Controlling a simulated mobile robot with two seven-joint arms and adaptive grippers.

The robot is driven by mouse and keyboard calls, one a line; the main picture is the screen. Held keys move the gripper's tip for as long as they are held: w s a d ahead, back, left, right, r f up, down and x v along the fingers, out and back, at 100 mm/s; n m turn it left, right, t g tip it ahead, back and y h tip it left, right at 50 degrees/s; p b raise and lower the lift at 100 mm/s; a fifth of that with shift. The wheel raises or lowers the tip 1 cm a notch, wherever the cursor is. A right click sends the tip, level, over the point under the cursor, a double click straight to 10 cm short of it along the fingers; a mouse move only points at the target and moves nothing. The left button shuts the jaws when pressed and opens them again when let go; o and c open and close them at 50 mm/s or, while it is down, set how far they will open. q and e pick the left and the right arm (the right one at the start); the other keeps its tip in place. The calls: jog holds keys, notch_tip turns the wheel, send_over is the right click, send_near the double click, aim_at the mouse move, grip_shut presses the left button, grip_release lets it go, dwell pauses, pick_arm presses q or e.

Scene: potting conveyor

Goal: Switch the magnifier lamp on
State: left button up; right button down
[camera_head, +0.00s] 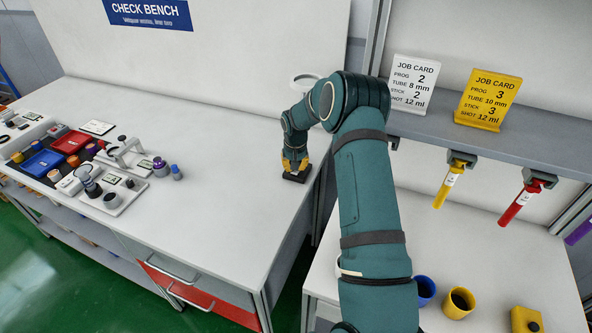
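The magnifier lamp shows a pale ring-shaped head (304,79) at the right end of the check bench, partly behind my arm. Its stem is hidden by the arm. No switch or light can be made out.
The check bench (215,170) is clear between the gripper and the trays and instruments at left, including a blue tray (42,162). At right, a grey shelf (535,144) carries two job cards, with yellow and red tubes hanging below. Cups stand on the lower bench.

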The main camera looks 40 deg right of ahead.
aim_at(295, 172)
jog(key=shift+a+f+b, duration=0.1)
jog(key=shift+f+b, duration=0.65)
jog(key=shift+f, duration=0.4)
dwell(0.4)
jog(key=shift+r, duration=0.15)
jog(key=shift+s+d+r+p, duration=0.15)
jog(key=shift+r+p, duration=0.25)
jog(key=shift+r, duration=0.25)
jog(key=shift+d+r+p, duration=0.15)
jog(key=shift+r+p, duration=0.2)
jog(key=shift+r, duration=0.25)
jog(key=shift+a+r+p, duration=0.15)
jog(key=shift+r+p, duration=0.3)
jog(key=shift+r, duration=0.5)
jog(key=shift+r+p, duration=0.6)
jog(key=shift+r, duration=0.7)
jog(key=shift+w, duration=0.2)
jog(key=shift+a, duration=0.1)
